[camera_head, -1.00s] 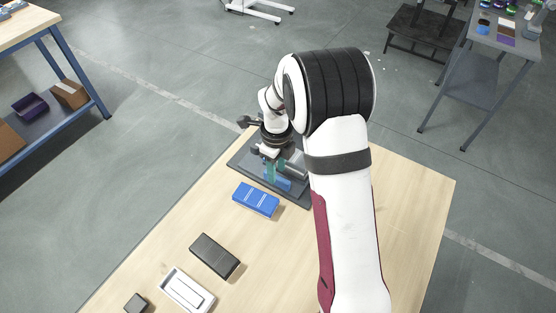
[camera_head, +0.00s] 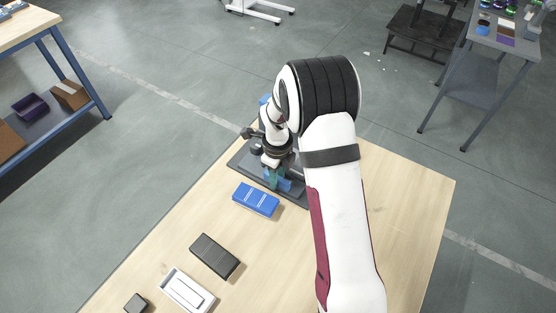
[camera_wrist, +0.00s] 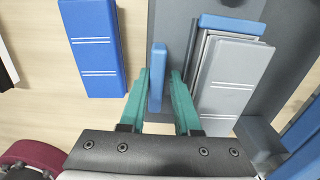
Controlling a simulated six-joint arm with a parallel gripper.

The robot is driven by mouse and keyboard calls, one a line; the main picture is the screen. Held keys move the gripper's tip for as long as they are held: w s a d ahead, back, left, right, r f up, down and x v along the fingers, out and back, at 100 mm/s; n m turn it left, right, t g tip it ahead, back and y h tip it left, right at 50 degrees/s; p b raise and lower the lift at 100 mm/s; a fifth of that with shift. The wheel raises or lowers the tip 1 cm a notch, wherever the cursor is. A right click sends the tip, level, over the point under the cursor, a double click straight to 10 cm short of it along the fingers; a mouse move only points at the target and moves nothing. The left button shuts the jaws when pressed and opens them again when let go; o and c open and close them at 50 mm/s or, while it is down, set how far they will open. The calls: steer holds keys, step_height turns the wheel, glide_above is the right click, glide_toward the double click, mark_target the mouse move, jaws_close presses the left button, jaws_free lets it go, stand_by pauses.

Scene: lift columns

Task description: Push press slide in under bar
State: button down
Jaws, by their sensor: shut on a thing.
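My gripper (camera_wrist: 163,82) has teal fingers and is shut on a narrow blue upright tab (camera_wrist: 157,60). The tab looks like part of the press slide, but how it joins the slide is hidden. Right of the fingers in the wrist view is a grey block with white lines (camera_wrist: 232,75), over a blue plate (camera_wrist: 232,24). In the head view the gripper (camera_head: 274,179) reaches down onto the dark press base (camera_head: 242,162), with a bit of blue beside the fingertips. My arm hides much of the press, and I cannot make out the bar clearly.
A blue box with white lines (camera_head: 256,199) lies just in front of the base, and left of the fingers in the wrist view (camera_wrist: 94,50). A black box (camera_head: 215,256), white tray (camera_head: 187,290) and small dark block (camera_head: 136,303) lie nearer. The table's right side is clear.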

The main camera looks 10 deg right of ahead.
steer(key=shift+s+a+f, duration=0.2)
steer(key=shift+a+f, duration=0.05)
steer(key=shift+f, duration=0.15)
steer(key=shift+w+d, duration=3.85)
steer(key=shift+w, duration=0.1)
steer(key=c, duration=0.9)
jaws_free()
steer(key=shift+d+r, duration=0.2)
steer(key=shift+r, duration=3.4)
